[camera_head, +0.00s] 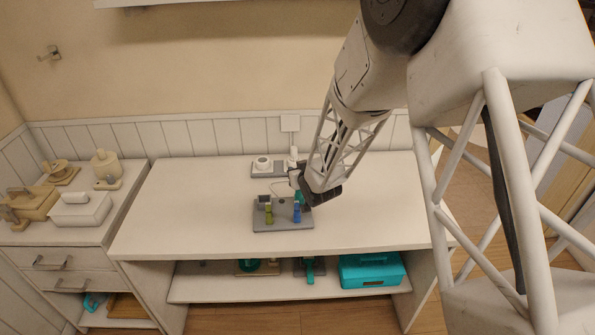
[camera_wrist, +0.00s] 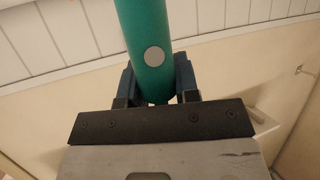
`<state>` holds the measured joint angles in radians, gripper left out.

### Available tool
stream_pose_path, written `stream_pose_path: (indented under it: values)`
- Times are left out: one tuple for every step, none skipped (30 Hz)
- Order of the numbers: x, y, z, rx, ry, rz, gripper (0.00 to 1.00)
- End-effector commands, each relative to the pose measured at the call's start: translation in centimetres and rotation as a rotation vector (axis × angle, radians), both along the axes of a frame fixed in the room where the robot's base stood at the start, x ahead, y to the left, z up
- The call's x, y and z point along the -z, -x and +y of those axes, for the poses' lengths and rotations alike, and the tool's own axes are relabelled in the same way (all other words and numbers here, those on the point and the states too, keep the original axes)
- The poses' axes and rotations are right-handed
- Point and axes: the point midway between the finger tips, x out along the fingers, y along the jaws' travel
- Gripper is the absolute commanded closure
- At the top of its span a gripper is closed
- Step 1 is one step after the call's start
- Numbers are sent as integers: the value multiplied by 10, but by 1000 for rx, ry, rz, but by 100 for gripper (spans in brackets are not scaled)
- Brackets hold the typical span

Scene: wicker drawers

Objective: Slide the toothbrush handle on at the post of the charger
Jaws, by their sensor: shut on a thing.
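My gripper (camera_wrist: 156,88) is shut on a teal cylinder with a round pale button, the toothbrush handle (camera_wrist: 147,35), in the wrist view. In the head view, my gripper (camera_head: 301,188) is over the back right of a grey tray (camera_head: 285,226) on the white table. A bit of teal (camera_head: 298,196) shows beside the gripper there. The arm hides much of this spot. I cannot make out the charger's post or tell whether the handle touches it. The handle's lower end is hidden in the wrist view.
The tray also holds a green item (camera_head: 268,215) and a blue item (camera_head: 297,213). A grey base with a white round part (camera_head: 263,163) lies behind. A teal box (camera_head: 371,271) is on the lower shelf. The left part of the tabletop (camera_head: 180,215) is clear.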

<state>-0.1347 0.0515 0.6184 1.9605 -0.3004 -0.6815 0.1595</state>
Motion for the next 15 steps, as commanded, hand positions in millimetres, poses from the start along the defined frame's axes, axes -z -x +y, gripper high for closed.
stream_pose_path:
  values:
    - [1,0,0,0,0,0,100]
    - [1,0,0,0,0,0,100]
    - [2,0,0,0,0,0,100]
    - [3,0,0,0,0,0,100]
    - [3,0,0,0,0,0,100]
    - [4,0,0,0,0,0,100]
    - [4,0,0,0,0,-1,100]
    - [5,0,0,0,0,-1,100]
    - [5,0,0,0,0,-1,100]
    - [6,0,0,0,0,-1,100]
    - [6,0,0,0,0,-1,100]
    - [7,0,0,0,0,-1,100]
    - [7,0,0,0,0,-1,68]
    - [7,0,0,0,0,-1,63]
    - [7,0,0,0,0,-1,57]
